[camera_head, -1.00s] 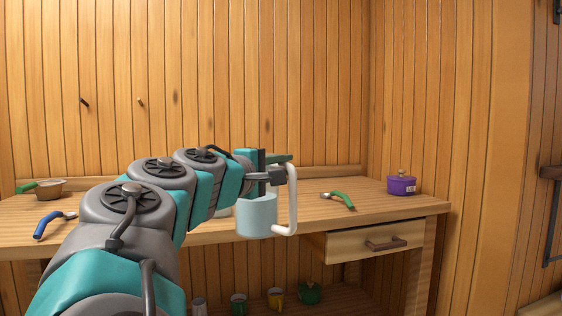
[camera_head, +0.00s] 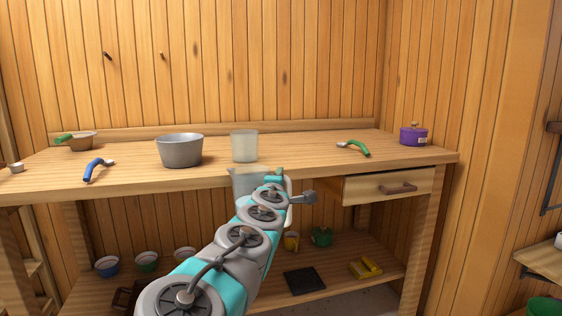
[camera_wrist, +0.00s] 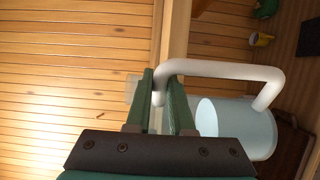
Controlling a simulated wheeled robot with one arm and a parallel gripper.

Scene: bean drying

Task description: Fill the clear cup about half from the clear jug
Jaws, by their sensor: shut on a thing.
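The clear jug (camera_head: 246,182) is in front of the bench's front edge, partly behind my arm. Its white handle (camera_head: 289,200) is on its right side. In the wrist view the jug (camera_wrist: 250,128) is at the right, and my gripper (camera_wrist: 160,92) is shut on its handle (camera_wrist: 228,69). The jug looks roughly upright in the head view; its contents cannot be made out. The clear cup (camera_head: 244,146) stands upright on the bench, just behind the jug and apart from it in the picture. The cup's fill cannot be told.
A grey metal pot (camera_head: 180,151) stands left of the cup on the bench (camera_head: 310,152). A drawer (camera_head: 385,186) juts below right.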

